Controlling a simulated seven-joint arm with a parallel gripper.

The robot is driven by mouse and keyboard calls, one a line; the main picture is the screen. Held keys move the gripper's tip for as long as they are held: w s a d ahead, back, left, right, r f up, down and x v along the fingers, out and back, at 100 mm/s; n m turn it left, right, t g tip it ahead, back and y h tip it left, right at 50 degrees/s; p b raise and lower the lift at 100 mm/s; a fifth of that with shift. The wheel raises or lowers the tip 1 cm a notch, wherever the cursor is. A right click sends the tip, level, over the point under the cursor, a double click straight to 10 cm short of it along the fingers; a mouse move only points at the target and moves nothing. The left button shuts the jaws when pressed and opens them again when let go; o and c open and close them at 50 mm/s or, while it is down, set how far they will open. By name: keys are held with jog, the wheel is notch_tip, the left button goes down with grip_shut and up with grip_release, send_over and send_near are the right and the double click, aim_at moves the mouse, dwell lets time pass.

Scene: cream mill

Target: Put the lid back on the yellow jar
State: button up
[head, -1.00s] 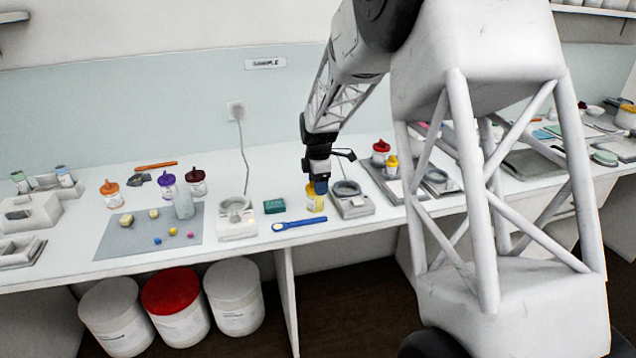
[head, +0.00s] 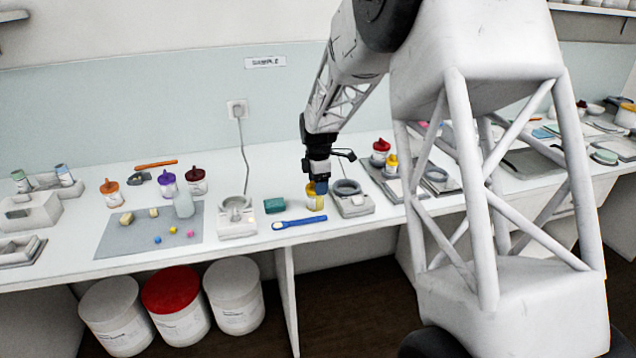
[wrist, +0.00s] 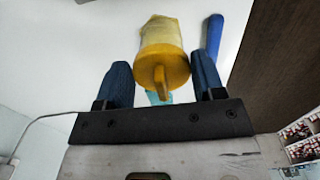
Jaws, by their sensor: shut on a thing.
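The yellow jar (head: 315,204) has a pale yellow body and stands on the white bench beneath my gripper. Its deeper yellow lid (head: 310,188) is at the jar's top, partly hidden by a blue finger. In the wrist view the round lid (wrist: 165,62), with its upright grip tab, lies between the two blue fingers, and the pale jar body (wrist: 158,30) shows just beyond it. My gripper (head: 319,186) is shut on the lid; it also shows in the wrist view (wrist: 163,82). I cannot tell whether the lid is fully seated on the rim.
A grey round-topped device (head: 350,198) stands close on the right. A blue tool (head: 299,222) lies in front, and a green block (head: 274,205) lies to the left. A white device (head: 237,216) and a grey mat (head: 130,236) are further left. The bench front edge is near.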

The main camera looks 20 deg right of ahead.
dwell(0.3)
jog(key=o, duration=1.1)
jog(key=shift+r, duration=2.2)
grip_shut()
jog(key=shift+a, duration=0.5)
jog(key=shift+f, duration=0.85)
dwell(0.8)
